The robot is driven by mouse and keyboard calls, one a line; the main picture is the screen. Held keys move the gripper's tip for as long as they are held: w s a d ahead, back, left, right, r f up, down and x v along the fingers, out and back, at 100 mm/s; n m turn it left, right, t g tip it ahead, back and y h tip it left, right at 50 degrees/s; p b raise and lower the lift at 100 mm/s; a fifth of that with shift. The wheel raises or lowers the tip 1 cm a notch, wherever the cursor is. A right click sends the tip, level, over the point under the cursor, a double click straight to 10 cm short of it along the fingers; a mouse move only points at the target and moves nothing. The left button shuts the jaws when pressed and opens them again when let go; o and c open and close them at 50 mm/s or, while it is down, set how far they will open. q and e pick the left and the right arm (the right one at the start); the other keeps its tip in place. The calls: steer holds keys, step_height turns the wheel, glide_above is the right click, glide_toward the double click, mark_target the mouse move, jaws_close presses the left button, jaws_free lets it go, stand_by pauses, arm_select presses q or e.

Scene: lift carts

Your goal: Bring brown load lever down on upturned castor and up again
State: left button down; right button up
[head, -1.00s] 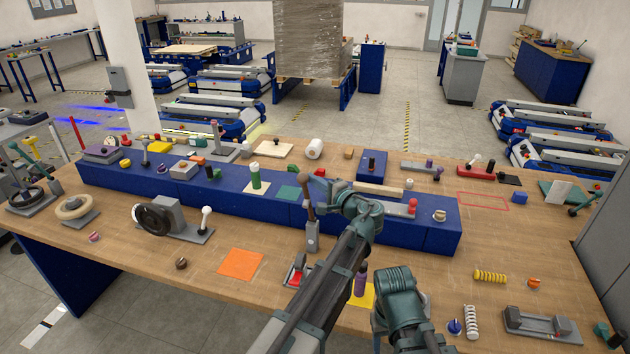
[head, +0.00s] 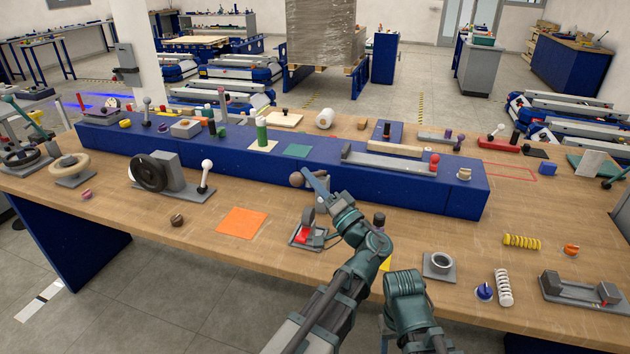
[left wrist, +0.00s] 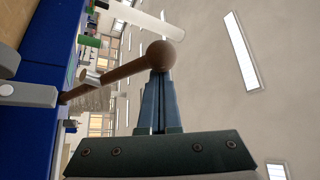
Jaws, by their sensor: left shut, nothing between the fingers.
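The brown load lever has a round brown knob (head: 297,179) in front of the blue block. In the left wrist view its brown shaft (left wrist: 105,77) runs at a slant from a grey mount (left wrist: 25,95) to the knob (left wrist: 162,53). My left gripper (head: 314,183) is shut and empty, its fingertips at the knob; the closed fingers also show in the left wrist view (left wrist: 159,82). I cannot tell whether they touch it. The upturned castor (head: 308,217) appears as a rounded grey part below the knob, beside a red piece. My gripper hides much of the lever mount. My right gripper is out of view.
The long blue block (head: 240,165) runs across the wooden table. An orange square (head: 242,221) lies left of the castor. A crank wheel unit (head: 150,172) stands farther left. A grey ring block (head: 439,265) and springs are at the right.

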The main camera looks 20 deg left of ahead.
arm_select(q)
steer(key=s+f+n+g+y+b, duration=0.1)
steer(key=s+f+n+y+b, duration=0.2)
steer(key=f+b, duration=0.8)
steer(key=shift+n+g+b, duration=0.4)
steer(key=shift+n+b, duration=0.45)
steer(key=shift+n, duration=0.45)
steer(key=shift+s+f, duration=0.1)
steer(key=shift+f, duration=0.05)
